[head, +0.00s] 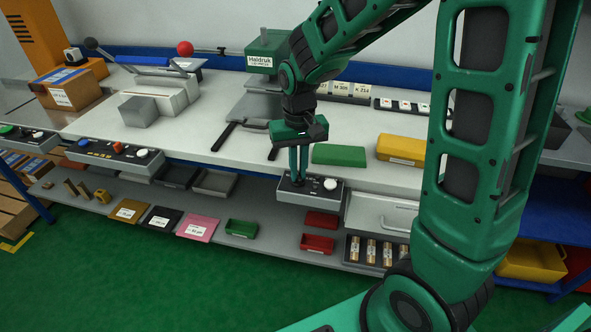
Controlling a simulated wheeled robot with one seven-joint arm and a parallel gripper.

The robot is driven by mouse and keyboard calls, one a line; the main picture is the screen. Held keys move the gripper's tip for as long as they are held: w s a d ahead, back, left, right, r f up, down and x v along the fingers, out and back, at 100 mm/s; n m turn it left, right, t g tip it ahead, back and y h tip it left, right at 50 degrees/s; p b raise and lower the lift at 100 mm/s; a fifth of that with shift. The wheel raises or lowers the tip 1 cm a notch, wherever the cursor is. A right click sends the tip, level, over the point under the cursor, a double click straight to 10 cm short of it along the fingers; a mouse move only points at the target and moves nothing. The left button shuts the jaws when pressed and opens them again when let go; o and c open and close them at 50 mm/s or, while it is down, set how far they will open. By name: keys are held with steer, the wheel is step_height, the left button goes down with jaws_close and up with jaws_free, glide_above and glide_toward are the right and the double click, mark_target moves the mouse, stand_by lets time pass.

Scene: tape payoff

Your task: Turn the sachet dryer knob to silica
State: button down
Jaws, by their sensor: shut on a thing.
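My gripper (298,175) points down at a grey control box (290,196) on the bench's front edge, right of centre in the head view. Its green fingers are closed together over the box's dark top panel, at a small dark knob that they mostly hide. A round white knob (330,184) stands on the same panel, just right of the fingers and apart from them. The markings on the panel are too small to read, so the knob's setting cannot be told.
A similar panel with a white knob (142,153) sits further left on the front edge. A green Haldruk machine (268,52) is at the back.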

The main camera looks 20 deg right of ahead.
steer(key=m, duration=0.7)
steer(key=shift+w+r, duration=0.1)
steer(key=shift+w, duration=0.05)
steer(key=m, duration=0.4)
steer(key=shift+a+m, duration=0.1)
steer(key=shift+m, duration=1.8)
steer(key=c, duration=1.9)
jaws_free()
steer(key=shift+o, duration=0.2)
step_height(320, 180, up, 11)
